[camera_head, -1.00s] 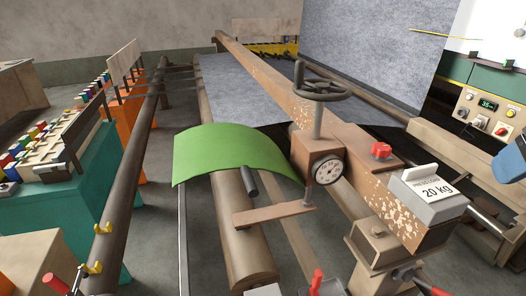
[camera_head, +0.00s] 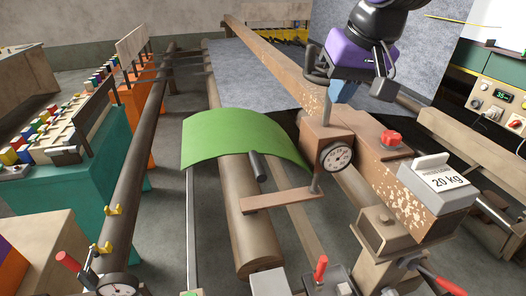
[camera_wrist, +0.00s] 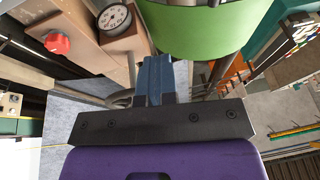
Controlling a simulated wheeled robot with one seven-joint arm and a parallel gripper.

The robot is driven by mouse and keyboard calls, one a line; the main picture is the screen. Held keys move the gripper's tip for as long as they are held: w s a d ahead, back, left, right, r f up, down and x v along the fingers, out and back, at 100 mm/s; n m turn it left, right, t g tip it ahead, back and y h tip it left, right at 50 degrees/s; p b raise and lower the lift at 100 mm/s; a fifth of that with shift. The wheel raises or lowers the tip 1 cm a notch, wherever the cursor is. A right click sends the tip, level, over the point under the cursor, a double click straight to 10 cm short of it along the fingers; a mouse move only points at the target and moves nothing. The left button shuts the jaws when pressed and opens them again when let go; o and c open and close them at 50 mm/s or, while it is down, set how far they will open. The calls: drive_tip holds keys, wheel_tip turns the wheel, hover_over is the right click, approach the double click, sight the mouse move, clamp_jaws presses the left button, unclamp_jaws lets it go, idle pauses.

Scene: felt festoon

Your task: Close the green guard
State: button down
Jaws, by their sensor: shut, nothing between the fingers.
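The green guard (camera_head: 240,135) is a curved sheet over a brown roller (camera_head: 242,205), left of the gauge block. A dark cylindrical handle (camera_head: 257,166) sticks up at its front edge. The guard also shows at the top of the wrist view (camera_wrist: 215,28). My gripper (camera_head: 341,92) is at the upper right of the guard, apart from it, above the gauge block and in front of the handwheel. Its blue fingers (camera_wrist: 154,80) are together and hold nothing. The handwheel is mostly hidden behind my gripper.
A gauge (camera_head: 336,157) and a red knob (camera_head: 391,138) sit on the brown beam beside the guard. A 20 kg weight (camera_head: 437,185) is at the beam's near end. Red-handled levers (camera_head: 320,268) stand in front. A long rail (camera_head: 135,165) runs along the left.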

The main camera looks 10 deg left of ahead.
drive_tip(key=n, duration=0.1)
approach(257, 162)
drive_tip(key=shift+g+y, duration=0.3)
drive_tip(key=shift+g, duration=0.1)
drive_tip(key=shift+w+a+f, duration=0.15)
drive_tip(key=shift+w+f, duration=0.35)
drive_tip(key=shift+f, duration=0.6)
drive_tip(key=shift+w+a+f, duration=0.1)
drive_tip(key=shift+w+f, duration=0.4)
drive_tip(key=shift+f, duration=0.6)
drive_tip(key=shift+w+a+f, duration=0.15)
drive_tip(key=shift+w+f, duration=0.3)
drive_tip(key=shift+f, duration=0.65)
drive_tip(key=shift+s+a+f, duration=0.25)
drive_tip(key=shift+a+f, duration=0.2)
drive_tip(key=shift+f, duration=0.05)
drive_tip(key=a+f+n+t+h, duration=0.1)
drive_tip(key=f+h, duration=0.4)
drive_tip(key=f, duration=0.5)
drive_tip(key=s+a+f+t+h, duration=0.1)
drive_tip(key=a+f+t+h, duration=0.2)
drive_tip(key=f, duration=0.7)
drive_tip(key=shift+s+n+t+h, duration=0.35)
drive_tip(key=shift+n+t+h, duration=0.05)
drive_tip(key=shift+h, duration=0.8)
drive_tip(key=shift+a, duration=0.15)
